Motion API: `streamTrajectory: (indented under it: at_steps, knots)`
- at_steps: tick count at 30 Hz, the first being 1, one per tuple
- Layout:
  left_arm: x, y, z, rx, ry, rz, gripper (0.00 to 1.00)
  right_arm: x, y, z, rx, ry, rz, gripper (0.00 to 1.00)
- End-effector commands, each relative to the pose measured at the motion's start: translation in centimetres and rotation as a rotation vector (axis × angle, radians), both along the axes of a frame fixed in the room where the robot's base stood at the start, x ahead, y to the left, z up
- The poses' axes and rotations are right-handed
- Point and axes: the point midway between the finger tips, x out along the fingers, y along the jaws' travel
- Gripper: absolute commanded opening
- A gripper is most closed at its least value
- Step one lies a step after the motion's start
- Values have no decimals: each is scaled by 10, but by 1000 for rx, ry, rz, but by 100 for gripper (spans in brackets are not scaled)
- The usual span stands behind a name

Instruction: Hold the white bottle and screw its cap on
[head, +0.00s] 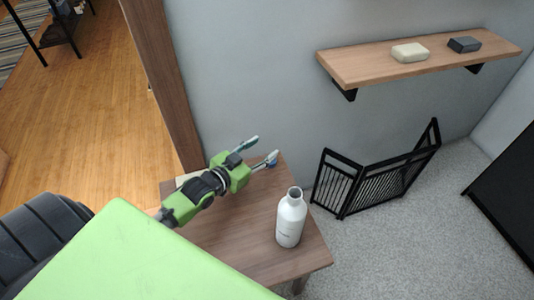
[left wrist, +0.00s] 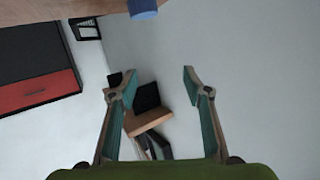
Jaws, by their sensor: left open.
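The white bottle (head: 290,222) stands upright on the small wooden table (head: 245,225), near its right edge. Its neck appears uncapped. A small blue piece, which looks like the cap (left wrist: 143,9), sits at the table edge at the top of the left wrist view. In the head view the blue cap (head: 272,162) is mostly hidden at the lower finger. My left gripper (head: 265,149) is open over the table's far side, left of and beyond the bottle. Its spread fingers (left wrist: 155,84) have nothing between them in the left wrist view. My right gripper is not in view.
A pale flat item (head: 187,179) is partly hidden behind my left gripper. A wall shelf (head: 380,66) holds a cream block (head: 410,52) and a dark block (head: 464,44). A black folding gate (head: 375,180) stands right of the table. The tabletop around the bottle is clear.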

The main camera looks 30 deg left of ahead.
Motion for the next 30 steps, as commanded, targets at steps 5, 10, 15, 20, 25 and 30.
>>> streamTrajectory:
  at_steps: [5, 10, 15, 20, 25, 30]
  knots:
    - [21, -36, -13, 83, 91, -81, 45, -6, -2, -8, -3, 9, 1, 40]
    - [39, -79, -25, 214, 201, -206, 45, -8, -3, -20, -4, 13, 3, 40]
    - [48, -120, -35, 389, 318, -366, 45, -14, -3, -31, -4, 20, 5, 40]
    - [49, -145, -39, 578, 420, -524, 45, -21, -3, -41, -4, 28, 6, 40]
    - [44, -156, -36, 799, 528, -693, 45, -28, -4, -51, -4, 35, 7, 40]
    - [37, -148, -23, 1034, 645, -853, 45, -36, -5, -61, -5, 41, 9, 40]
